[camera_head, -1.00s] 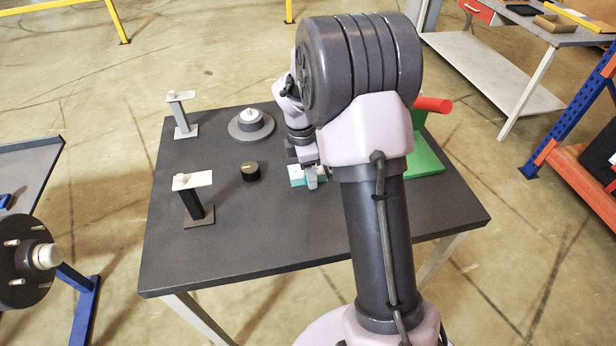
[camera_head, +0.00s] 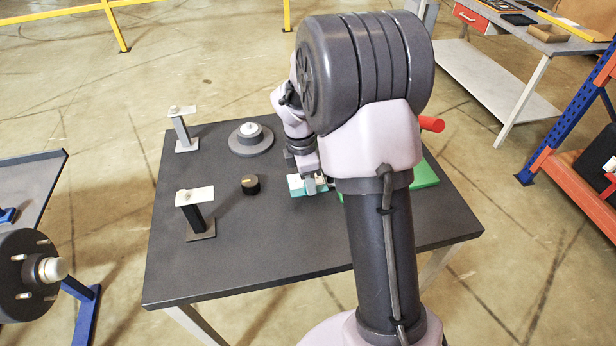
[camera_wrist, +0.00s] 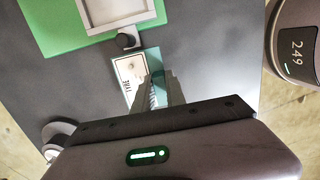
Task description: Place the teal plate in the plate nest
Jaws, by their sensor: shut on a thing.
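The teal plate (camera_head: 320,187) is low over the dark table, at or near its surface, partly hidden by my gripper (camera_head: 311,186). In the wrist view a strip of the teal plate (camera_wrist: 157,86) shows between and beside my fingers (camera_wrist: 168,95), which are shut on it. A white piece with dark lettering (camera_wrist: 131,72) adjoins the teal; I cannot tell whether it is part of the plate. A grey square frame with a pale inside (camera_wrist: 148,14) lies on a green base (camera_wrist: 55,35); I cannot tell whether it is the plate nest.
A black knob (camera_head: 250,184) and a round stepped grey piece (camera_head: 251,140) stand left of my gripper. Two posts with white tops (camera_head: 195,196) (camera_head: 182,111) stand along the table's left side. A red cylinder (camera_head: 431,124) is behind my arm. The table's front left is clear.

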